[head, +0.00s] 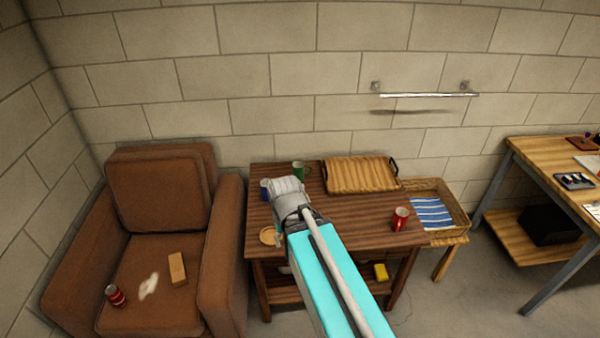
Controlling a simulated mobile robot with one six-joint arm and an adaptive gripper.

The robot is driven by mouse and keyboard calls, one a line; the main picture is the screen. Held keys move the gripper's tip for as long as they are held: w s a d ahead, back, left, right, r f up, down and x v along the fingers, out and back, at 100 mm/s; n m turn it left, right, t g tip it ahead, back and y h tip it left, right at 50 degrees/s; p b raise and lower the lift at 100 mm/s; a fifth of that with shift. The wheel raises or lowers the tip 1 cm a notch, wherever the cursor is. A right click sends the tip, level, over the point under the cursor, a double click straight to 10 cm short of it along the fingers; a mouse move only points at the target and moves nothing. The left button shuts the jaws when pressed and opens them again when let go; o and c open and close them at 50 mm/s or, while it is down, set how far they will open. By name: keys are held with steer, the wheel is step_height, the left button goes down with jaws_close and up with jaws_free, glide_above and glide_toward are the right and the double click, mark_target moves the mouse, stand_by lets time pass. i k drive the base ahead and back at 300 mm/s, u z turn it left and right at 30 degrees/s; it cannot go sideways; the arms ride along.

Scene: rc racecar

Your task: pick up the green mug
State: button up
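The green mug (299,169) stands near the back edge of the dark wooden table (345,215), left of the tray and close to the wall. My gripper (287,186) is over the left part of the table, just in front of the mug in the picture. It may hide the lower part of the mug. I see the gripper from behind, so its fingers do not show clearly and I cannot tell whether it is open or shut. I cannot tell whether it touches the mug.
A blue object (264,189) is partly hidden left of my gripper. A wooden tray (360,176) with dark handles, a red mug (400,218) and a round tan item (268,236) are also on the table. A brown armchair (160,200) stands left, a basket (455,204) right.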

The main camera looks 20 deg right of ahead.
mark_target(298, 166)
steer(key=z, duration=0.05)
steer(key=i, duration=0.9)
steer(key=u, duration=0.05)
